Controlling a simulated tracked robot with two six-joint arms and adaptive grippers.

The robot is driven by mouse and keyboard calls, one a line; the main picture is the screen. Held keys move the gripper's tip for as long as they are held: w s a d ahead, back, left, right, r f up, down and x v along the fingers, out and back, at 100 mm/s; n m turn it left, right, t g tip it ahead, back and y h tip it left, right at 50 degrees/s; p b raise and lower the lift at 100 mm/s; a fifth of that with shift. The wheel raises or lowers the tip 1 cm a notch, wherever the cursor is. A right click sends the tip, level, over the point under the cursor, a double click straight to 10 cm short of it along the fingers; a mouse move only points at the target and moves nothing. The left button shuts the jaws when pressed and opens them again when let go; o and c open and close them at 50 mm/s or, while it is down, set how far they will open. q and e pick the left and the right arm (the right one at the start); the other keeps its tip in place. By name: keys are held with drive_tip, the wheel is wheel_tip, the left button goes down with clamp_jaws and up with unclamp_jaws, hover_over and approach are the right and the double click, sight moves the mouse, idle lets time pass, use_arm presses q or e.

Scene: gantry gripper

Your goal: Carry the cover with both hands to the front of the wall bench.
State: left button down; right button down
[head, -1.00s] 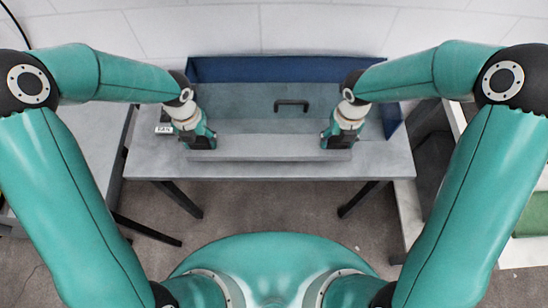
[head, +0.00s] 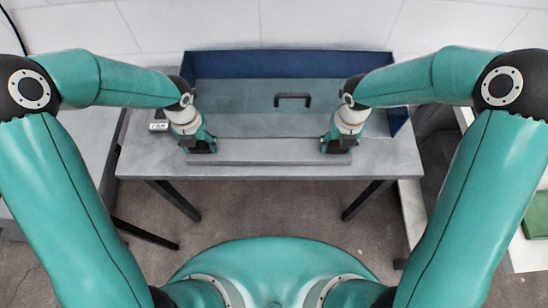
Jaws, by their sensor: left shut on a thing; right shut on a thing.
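The cover (head: 268,150) is a wide, flat grey piece lying level between my two grippers, over the wall bench's front part. My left gripper (head: 203,147) is shut on its left end, and my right gripper (head: 337,146) is shut on its right end. The fingertips are partly hidden by the gripper bodies. I cannot tell whether the cover touches the bench top. The wall bench (head: 143,168) is a grey table with dark legs, standing near the white wall.
A blue upstand (head: 270,64) runs along the bench's back. A dark handle (head: 292,98) stands in front of it on a grey-teal surface. A small white label (head: 159,126) sits at left. Another grey table stands left of the bench, and a green item (head: 538,216) lies at right.

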use_arm(q)
drive_tip(key=shift+f+b, duration=0.3)
drive_tip(key=shift+f, duration=0.2)
use_arm(e)
drive_tip(key=shift+f, duration=0.5)
use_arm(q)
drive_tip(key=shift+c, duration=1.2)
unclamp_jaws()
drive_tip(key=shift+r, duration=0.1)
use_arm(e)
drive_tip(key=shift+c, duration=1.2)
unclamp_jaws()
drive_tip(key=shift+r, duration=0.1)
drive_tip(key=shift+r, duration=0.65)
use_arm(q)
wheel_tip(320, 180, up, 12)
use_arm(e)
wheel_tip(320, 180, up, 11)
drive_tip(key=shift+f, duration=0.15)
use_arm(q)
drive_tip(key=shift+s, duration=0.1)
use_arm(e)
drive_tip(key=shift+s+f, duration=0.1)
